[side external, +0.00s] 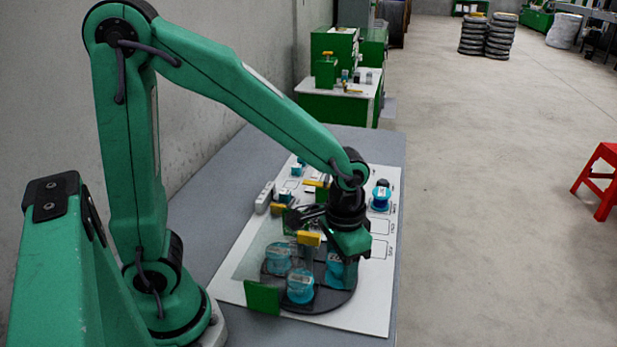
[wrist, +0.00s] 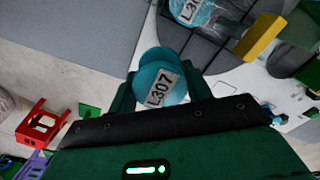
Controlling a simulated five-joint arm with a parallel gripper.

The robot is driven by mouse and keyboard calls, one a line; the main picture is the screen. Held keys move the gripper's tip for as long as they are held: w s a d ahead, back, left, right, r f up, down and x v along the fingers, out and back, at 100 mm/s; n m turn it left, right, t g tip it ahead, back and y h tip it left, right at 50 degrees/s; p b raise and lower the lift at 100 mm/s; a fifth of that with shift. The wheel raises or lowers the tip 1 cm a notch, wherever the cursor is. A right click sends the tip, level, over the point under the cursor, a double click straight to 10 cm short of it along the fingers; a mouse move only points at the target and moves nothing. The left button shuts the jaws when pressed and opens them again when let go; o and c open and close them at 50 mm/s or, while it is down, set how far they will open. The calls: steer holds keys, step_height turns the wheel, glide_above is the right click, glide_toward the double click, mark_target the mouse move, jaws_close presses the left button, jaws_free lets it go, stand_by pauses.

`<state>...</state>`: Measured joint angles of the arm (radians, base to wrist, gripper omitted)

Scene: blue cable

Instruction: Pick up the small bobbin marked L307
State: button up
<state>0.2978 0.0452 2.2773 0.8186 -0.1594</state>
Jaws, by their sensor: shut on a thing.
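A small teal bobbin with a white label reading L307 (wrist: 160,82) sits between the two fingers of my gripper (wrist: 160,75) in the wrist view. My gripper is shut on it. In the side view my gripper (side external: 345,258) is over the right part of the dark round tray (side external: 325,303), and the held bobbin (side external: 334,268) shows partly at its left. Whether it is clear of the tray cannot be told. Two more teal bobbins, a back one (side external: 278,259) and a front one (side external: 300,287), stand on the tray. Another labelled bobbin (wrist: 190,10) shows at the wrist view's top.
A yellow-topped post (side external: 308,239) rises beside my gripper; its yellow part (wrist: 258,37) also shows in the wrist view. A green plate (side external: 262,298) stands at the tray's left.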

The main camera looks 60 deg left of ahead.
steer(key=shift+s+d+r, duration=0.55)
steer(key=shift+d+r, duration=0.05)
steer(key=shift+d, duration=0.15)
steer(key=shift+s+d+r, duration=0.55)
steer(key=shift+d, duration=0.2)
steer(key=shift+w+a, duration=0.1)
steer(key=shift+w, duration=0.05)
